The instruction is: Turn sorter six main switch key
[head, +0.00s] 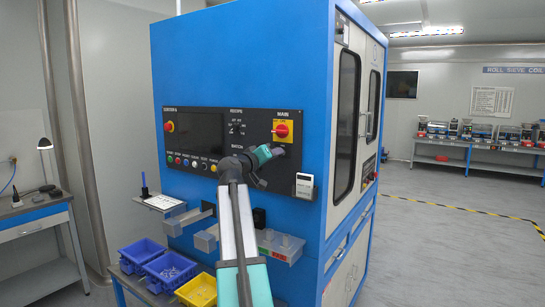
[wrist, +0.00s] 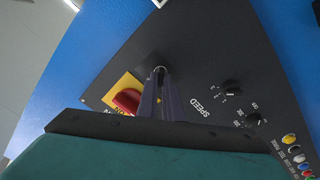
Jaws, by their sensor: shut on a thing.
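The blue sorter cabinet (head: 240,60) carries a black control panel labelled SORTER 6. The red MAIN rotary knob (head: 282,131) sits on a yellow plate at the panel's right end. It also shows in the wrist view (wrist: 127,100), left of my fingers. My gripper (head: 279,151) is at the panel, just below the MAIN knob and apart from it. In the wrist view my gripper (wrist: 160,78) is shut on a small key (wrist: 160,71) at the panel. The fingers cover most of the key, so its turn angle cannot be told.
A row of coloured buttons (head: 190,162) and SPEED knobs (wrist: 232,87) share the panel. A white device (head: 304,186) hangs to the lower right. Blue and yellow bins (head: 197,291) stand in front below. Open floor (head: 440,240) lies to the right.

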